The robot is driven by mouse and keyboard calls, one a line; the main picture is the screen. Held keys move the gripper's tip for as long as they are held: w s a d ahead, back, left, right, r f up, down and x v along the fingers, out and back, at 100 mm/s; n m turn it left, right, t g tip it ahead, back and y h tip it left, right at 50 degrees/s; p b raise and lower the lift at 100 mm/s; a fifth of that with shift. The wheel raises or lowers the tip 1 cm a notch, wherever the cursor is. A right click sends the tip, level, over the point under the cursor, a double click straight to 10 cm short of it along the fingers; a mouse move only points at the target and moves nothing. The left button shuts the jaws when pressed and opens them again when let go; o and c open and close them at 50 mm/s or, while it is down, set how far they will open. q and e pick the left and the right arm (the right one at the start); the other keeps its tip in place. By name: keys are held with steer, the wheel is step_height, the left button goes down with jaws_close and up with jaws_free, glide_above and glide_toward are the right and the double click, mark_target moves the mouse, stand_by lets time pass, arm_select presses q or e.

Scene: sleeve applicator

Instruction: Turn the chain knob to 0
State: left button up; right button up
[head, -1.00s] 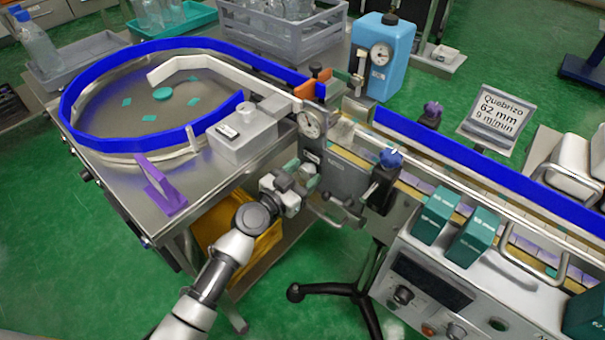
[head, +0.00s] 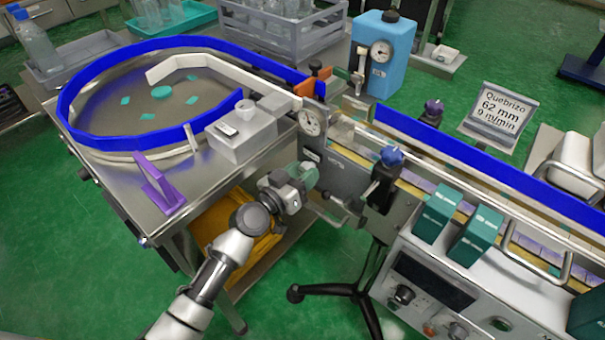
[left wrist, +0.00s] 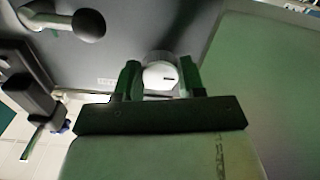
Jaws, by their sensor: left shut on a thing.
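In the head view the knob is hidden by the gripper. My right gripper is not in view.
A black ball-ended lever (left wrist: 88,25) sticks out of the panel near the gripper. A black clamp with a blue knob (head: 391,157) stands to the right. The steel turntable table (head: 195,190) is at the left, and a control box (head: 430,285) at lower right.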

arm_select(q)
steer(key=shift+n, duration=1.3)
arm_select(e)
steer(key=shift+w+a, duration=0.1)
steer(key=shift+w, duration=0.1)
arm_select(q)
steer(key=shift+n, duration=0.3)
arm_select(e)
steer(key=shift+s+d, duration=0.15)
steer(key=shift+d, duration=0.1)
arm_select(q)
steer(key=o, duration=0.9)
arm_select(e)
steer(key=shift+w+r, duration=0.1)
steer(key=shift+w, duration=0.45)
